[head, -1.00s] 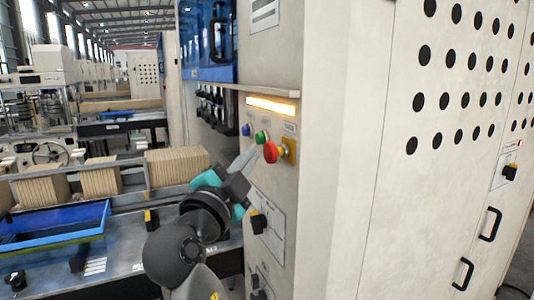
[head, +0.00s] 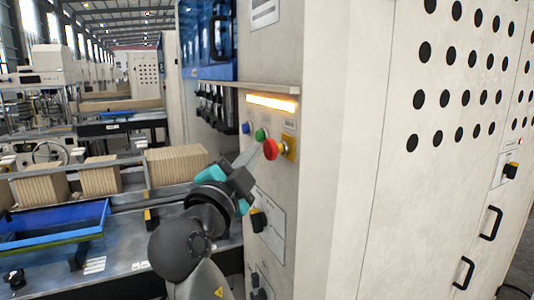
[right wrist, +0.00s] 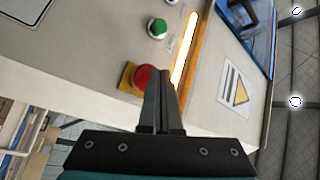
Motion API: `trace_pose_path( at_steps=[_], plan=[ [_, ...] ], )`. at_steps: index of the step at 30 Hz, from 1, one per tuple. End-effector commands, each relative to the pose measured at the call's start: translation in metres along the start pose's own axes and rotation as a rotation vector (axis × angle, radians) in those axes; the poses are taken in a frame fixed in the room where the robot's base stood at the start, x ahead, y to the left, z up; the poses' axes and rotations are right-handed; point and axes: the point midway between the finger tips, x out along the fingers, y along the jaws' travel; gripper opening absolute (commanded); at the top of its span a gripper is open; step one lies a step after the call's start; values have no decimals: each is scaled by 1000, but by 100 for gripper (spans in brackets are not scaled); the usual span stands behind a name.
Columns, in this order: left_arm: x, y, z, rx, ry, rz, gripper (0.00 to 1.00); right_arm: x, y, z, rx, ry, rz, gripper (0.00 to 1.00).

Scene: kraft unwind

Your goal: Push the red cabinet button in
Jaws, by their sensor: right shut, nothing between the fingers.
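The red cabinet button (head: 271,150) is a round mushroom head on a yellow plate (head: 289,147), on the cabinet face below a lit strip. It also shows in the right wrist view (right wrist: 144,76). My right gripper (head: 258,148) is shut and empty, with its fingertips just left of the red button in the head view. In the right wrist view the closed fingers (right wrist: 162,76) are beside the button and overlap its edge. I cannot tell whether they touch it. My left gripper is not in view.
A green button (head: 261,135) and a blue button (head: 246,129) sit left of the red one. A black rotary switch (head: 258,221) is below. A ledge (head: 255,88) juts out above the lit strip (head: 272,104). A blue tray (head: 50,222) lies on the left bench.

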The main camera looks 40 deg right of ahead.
Motion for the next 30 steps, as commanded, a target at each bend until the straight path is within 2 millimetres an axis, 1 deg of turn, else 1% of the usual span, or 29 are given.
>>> trace_pose_path(
  at_steps=[1, 30],
  plan=[
    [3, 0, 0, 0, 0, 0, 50, 1, 2, 0, 1, 1, 1, 0],
    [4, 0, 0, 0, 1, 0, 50, 6, 5, -4, -1, 1, 0, 0]
  ],
)
